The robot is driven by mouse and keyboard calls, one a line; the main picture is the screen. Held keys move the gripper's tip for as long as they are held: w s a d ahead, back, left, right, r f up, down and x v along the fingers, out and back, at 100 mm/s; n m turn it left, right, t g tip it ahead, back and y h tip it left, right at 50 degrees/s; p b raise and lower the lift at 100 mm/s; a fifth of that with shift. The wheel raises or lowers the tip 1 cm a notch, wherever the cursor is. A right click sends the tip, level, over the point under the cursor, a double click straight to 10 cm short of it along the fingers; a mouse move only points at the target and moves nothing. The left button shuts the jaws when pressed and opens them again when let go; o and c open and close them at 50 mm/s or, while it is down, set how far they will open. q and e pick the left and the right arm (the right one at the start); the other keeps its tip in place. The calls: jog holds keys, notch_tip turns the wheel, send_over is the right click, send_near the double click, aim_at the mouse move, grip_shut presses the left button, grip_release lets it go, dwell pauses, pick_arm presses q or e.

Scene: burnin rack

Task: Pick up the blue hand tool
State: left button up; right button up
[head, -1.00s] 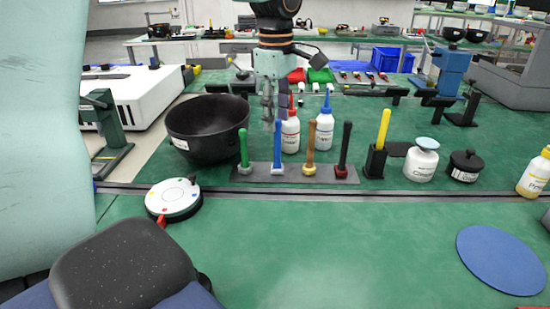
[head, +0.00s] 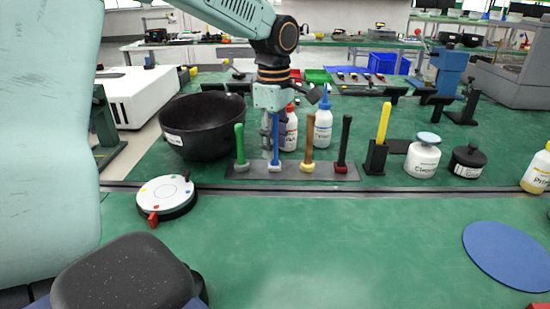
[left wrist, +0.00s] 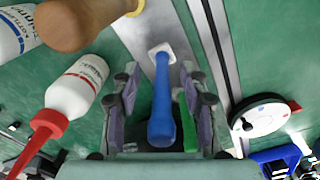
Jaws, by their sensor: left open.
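The blue hand tool (head: 276,142) stands upright in a dark grey rack strip (head: 255,170), between a green tool (head: 240,146) and a brown tool (head: 309,145). My left gripper (head: 272,132) is over it, pointing down, with its fingers around the upper part of the handle. In the left wrist view the blue tool (left wrist: 162,105) lies between the two open fingers (left wrist: 160,112), with a gap on each side. Its white base stays in the rack. The green tool shows partly behind the right finger in that view. My right gripper is not in view.
A black-and-red tool (head: 343,146) stands at the rack's right end. A black bowl (head: 203,126) is close on the left. White bottles (head: 323,130) stand just behind the rack. A yellow tool (head: 384,122) is in a separate holder. The green bench in front is mostly clear.

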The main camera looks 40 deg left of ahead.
aim_at(274, 114)
pick_arm(q)
jog(key=shift+s+d+r, duration=0.1)
jog(key=shift+s+r, duration=0.05)
jog(key=shift+s, duration=0.05)
jog(key=shift+c, duration=1.1)
jog(key=shift+w, duration=0.15)
jog(key=c, duration=0.5)
grip_shut()
notch_tip(274, 114, up, 10)
jog(key=p, duration=0.3)
jog(key=shift+p, duration=0.35)
